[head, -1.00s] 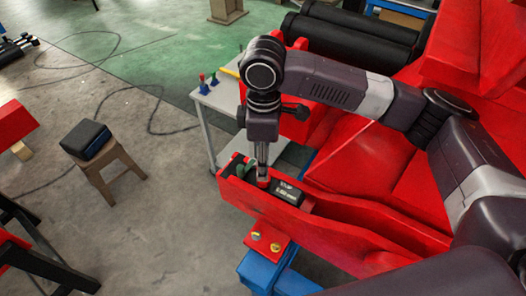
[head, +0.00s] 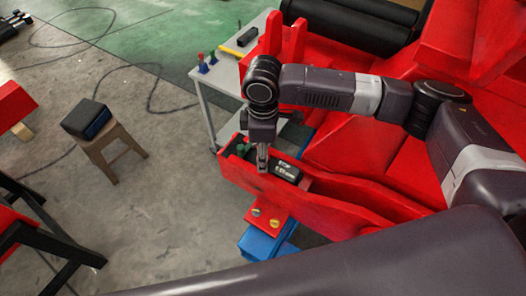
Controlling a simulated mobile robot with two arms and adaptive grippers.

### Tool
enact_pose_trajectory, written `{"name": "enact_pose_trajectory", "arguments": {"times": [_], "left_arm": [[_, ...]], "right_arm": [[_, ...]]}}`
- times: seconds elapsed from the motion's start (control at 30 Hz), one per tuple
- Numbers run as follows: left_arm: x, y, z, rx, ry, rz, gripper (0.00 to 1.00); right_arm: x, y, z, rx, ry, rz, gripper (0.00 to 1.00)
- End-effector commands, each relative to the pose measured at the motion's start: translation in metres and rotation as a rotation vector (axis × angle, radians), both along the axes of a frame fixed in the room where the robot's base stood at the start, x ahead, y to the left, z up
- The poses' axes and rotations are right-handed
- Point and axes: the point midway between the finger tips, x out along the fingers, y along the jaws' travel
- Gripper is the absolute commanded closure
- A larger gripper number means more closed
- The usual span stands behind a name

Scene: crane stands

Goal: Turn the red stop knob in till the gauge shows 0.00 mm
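My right gripper (head: 262,162), on the arm coming in from the right, points down into the red beam (head: 252,185) just left of the gauge. Its fingers look close together, but the view is too small to show whether they are shut on anything. The red stop knob cannot be made out; the fingers may cover it. The gauge (head: 286,171) is a small black box with a pale display, whose digits I cannot read. A green part (head: 241,148) sits left of the fingers in the beam. My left gripper is out of view.
A grey cart (head: 204,98) with small tools stands behind the beam. A stool (head: 112,155) holding a black box stands at left. Open floor lies between.

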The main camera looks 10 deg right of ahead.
Motion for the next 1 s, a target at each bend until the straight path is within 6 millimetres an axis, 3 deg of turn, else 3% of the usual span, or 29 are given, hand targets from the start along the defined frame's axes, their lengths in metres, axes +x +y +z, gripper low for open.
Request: {"name": "enact_pose_trajectory", "arguments": {"times": [0.07,0.4,0.77,1.0], "left_arm": [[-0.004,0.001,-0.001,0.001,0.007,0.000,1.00],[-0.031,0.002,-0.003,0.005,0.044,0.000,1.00],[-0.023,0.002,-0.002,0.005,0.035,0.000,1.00],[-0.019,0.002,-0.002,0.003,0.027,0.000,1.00]], "right_arm": [[0.000,0.000,0.000,0.000,0.000,0.000,0.60],[0.000,0.000,0.000,0.000,-0.001,0.000,0.98],[0.000,0.001,0.001,0.002,-0.001,-0.062,0.98],[0.000,0.001,0.000,0.003,0.000,-0.226,0.98]]}}
